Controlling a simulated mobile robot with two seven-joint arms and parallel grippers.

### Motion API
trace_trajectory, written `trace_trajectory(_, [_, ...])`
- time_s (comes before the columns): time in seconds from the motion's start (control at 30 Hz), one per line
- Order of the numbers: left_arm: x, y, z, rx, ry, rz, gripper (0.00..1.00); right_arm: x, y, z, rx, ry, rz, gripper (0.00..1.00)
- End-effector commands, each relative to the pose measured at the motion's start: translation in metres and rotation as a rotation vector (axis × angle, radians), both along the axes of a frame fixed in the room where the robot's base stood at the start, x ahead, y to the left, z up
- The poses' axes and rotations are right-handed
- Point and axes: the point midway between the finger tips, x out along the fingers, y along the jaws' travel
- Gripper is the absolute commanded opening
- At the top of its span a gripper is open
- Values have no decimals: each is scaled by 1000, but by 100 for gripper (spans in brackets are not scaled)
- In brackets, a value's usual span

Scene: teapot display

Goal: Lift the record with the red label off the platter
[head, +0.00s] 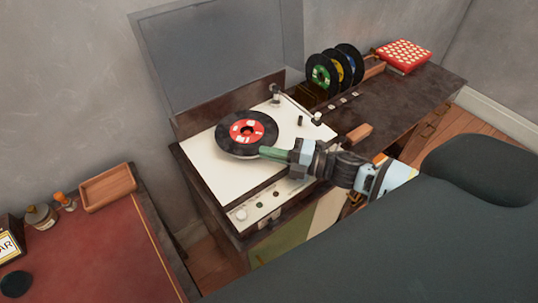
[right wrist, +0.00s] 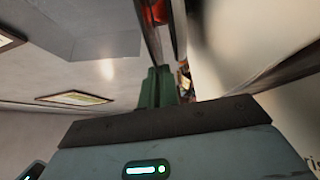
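The black record with the red label (head: 235,143) is at the platter on the cream turntable (head: 214,174), its label facing up. A pale rim shows under its near edge; I cannot tell whether there is a gap below it. My right gripper (head: 264,151) reaches in from the right, its green fingers at the record's near right edge. In the right wrist view the green fingers (right wrist: 155,86) are close together, with the record (right wrist: 150,32) seen nearly edge-on between their tips. They look shut on it. My left gripper is not in view.
The tonearm (head: 297,103) is right of the record. The clear lid (head: 220,55) stands open behind. Several records (head: 322,74) stand in a rack at the back right, near a red patterned box (head: 403,55). A red-topped table (head: 90,250) with a wooden tray (head: 108,187) is at left.

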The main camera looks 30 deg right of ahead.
Motion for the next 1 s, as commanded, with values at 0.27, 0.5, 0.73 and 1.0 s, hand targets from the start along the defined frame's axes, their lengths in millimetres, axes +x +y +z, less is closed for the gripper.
trace_trajectory(0.27, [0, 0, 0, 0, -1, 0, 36, -27, 0, 16, 0, 3, 1, 0])
trace_trajectory(0.5, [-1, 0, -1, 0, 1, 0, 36, -66, 2, 19, 2, 4, 1, 0])
trace_trajectory(0.73, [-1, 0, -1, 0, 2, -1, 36, -101, 2, 23, 1, 3, 0, 0])
trace_trajectory(1.0, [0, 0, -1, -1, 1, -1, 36, -136, 3, 27, 1, 2, 0, 0])
